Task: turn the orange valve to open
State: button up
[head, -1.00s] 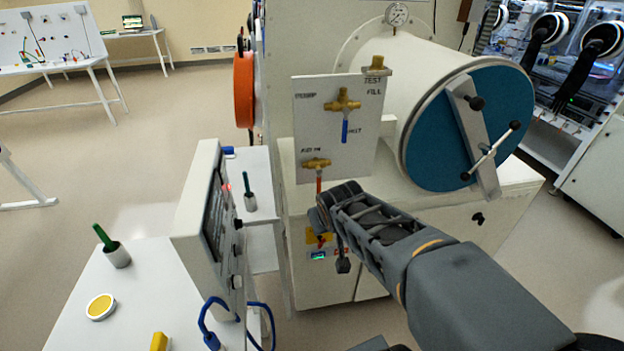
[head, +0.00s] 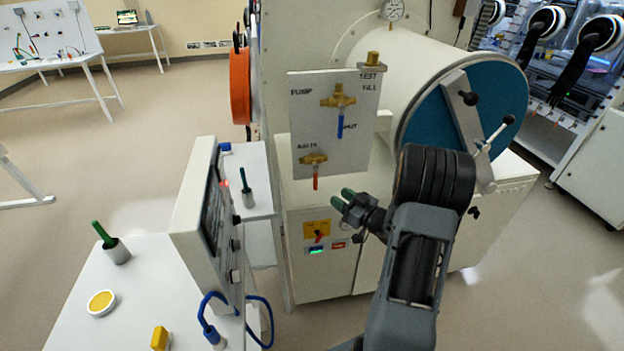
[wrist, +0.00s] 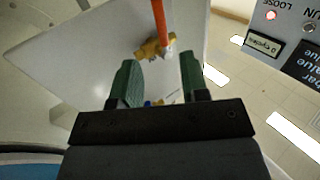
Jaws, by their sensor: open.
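The orange valve has a brass body (head: 313,160) low on the white panel, with its orange handle (head: 315,183) hanging straight down. In the wrist view the orange handle (wrist: 159,18) runs from the top edge to the brass body (wrist: 152,48), beyond my fingertips and roughly in line with the gap between them. My gripper (head: 341,200) has green fingertips and is to the right of and a little below the handle, apart from it in the head view. The wrist view shows my gripper (wrist: 158,72) open, with nothing held between its fingers.
A blue-handled brass valve (head: 340,122) sits above on the same panel (head: 356,85). The blue round door (head: 425,130) is to the right. A yellow rotary switch (head: 317,231) is below. A grey instrument box (head: 197,205) stands on the table to the left.

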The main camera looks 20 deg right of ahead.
aim_at(315, 177)
jog(key=p+x, duration=0.3)
jog(key=x, duration=1)
jog(key=shift+c, duration=0.3)
grip_shut()
